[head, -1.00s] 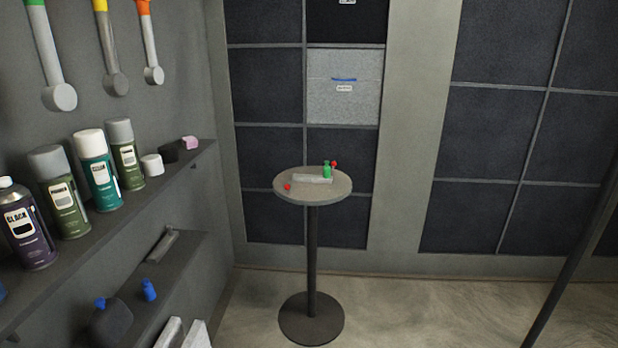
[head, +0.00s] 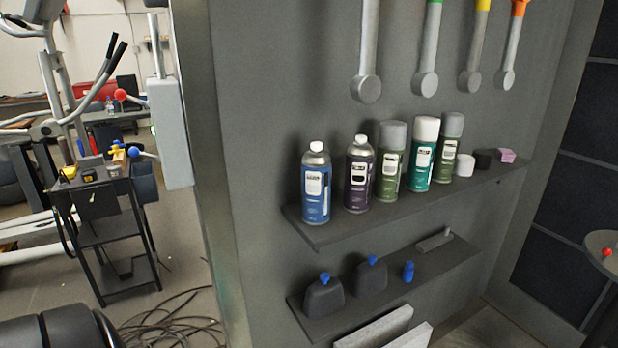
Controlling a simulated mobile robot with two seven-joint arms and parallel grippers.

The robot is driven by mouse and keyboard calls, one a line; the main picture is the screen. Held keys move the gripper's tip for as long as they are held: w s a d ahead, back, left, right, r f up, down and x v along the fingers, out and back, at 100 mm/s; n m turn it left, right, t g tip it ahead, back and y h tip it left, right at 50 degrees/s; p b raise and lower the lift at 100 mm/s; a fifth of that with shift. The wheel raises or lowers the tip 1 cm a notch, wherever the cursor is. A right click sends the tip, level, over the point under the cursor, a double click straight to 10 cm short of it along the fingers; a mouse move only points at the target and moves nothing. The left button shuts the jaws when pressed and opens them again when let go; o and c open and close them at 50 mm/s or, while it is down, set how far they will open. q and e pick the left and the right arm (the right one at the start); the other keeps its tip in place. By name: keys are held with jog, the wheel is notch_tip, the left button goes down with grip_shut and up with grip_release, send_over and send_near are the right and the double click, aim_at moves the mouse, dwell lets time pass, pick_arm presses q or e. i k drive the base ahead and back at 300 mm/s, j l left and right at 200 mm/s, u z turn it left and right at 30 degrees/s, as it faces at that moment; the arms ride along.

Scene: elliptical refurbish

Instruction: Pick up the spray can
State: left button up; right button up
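Several spray cans stand upright in a row on the upper wall shelf (head: 330,226) in the head view. From left to right they are a blue can (head: 316,184) with a white cap, a dark purple can (head: 359,176) with a white cap, an olive-green can (head: 389,164) with a grey cap, a teal can (head: 422,156) with a white cap, and a dark green can (head: 450,150) with a grey cap. The cans at the right partly overlap. Neither of my grippers is in view.
Dark bottles (head: 323,296) with blue caps stand on the lower shelf (head: 425,269). Wrenches (head: 425,50) hang above. A round table (head: 604,240) is at the right edge. At left, a black cart (head: 118,240) stands beyond the wall's edge, with cables (head: 175,325) on the floor.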

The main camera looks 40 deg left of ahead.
aim_at(359, 157)
jog(key=u, duration=1.15)
